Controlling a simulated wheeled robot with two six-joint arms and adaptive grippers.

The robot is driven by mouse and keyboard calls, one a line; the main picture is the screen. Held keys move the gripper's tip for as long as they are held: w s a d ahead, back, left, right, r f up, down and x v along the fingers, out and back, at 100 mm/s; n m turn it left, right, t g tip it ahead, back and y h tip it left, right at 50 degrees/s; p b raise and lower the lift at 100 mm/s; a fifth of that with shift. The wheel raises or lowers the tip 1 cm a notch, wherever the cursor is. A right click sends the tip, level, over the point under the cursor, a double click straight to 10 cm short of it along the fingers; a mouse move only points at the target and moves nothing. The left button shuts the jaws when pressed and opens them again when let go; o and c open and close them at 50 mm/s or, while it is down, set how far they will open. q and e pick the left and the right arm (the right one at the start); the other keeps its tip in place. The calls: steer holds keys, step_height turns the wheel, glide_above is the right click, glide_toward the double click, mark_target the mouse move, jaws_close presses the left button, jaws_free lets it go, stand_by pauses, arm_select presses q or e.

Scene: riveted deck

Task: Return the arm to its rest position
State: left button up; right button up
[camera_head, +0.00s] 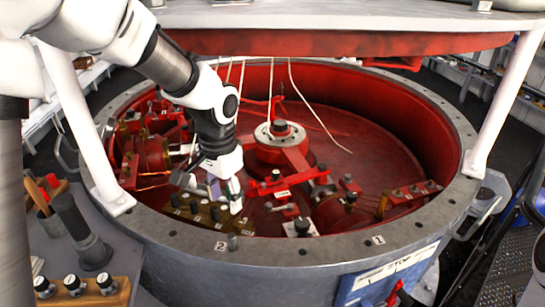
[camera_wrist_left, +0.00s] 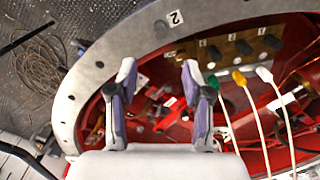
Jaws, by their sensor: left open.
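My left arm comes in from the upper left in the head view and bends down into a round red well. My left gripper (camera_head: 212,191) hangs over the near-left part of the well, close to a brass block with dark knobs (camera_head: 196,210). In the left wrist view the two fingers of the left gripper (camera_wrist_left: 159,78) stand well apart, with nothing seen between them. The grey riveted rim (camera_wrist_left: 95,60) curves past the fingers. The right gripper does not show.
The well's grey rim (camera_head: 305,255) surrounds red fittings and a central hub (camera_head: 280,132). A red-edged cover (camera_head: 340,42) hangs above on white posts (camera_head: 500,105). Green, yellow and white plugs (camera_wrist_left: 238,77) trail cables right of the fingers. Knobs (camera_head: 72,282) stand at lower left.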

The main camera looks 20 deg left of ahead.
arm_select(q)
steer(key=s+f+g, duration=0.1)
steer(key=f, duration=0.2)
steer(key=s+f+g, duration=0.1)
steer(key=f, duration=0.2)
steer(key=s+f, duration=0.1)
steer(key=f, duration=0.2)
steer(key=shift+s+d+g, duration=0.15)
steer(key=shift+s+g, duration=0.1)
steer(key=shift+g, duration=0.15)
steer(key=s+d+f+n+g, duration=0.1)
steer(key=s+d+f+g, duration=0.1)
steer(key=s+f, duration=1.05)
steer(key=s+d+f+n+g, duration=0.1)
steer(key=s+d+f, duration=0.1)
steer(key=s+f, duration=1)
steer(key=w+f+n+t, duration=0.1)
steer(key=w+f+t, duration=0.1)
steer(key=w+t, duration=0.3)
steer(key=shift+w+a+f+t, duration=0.15)
steer(key=shift+w+t, duration=0.25)
steer(key=shift+w, duration=0.85)
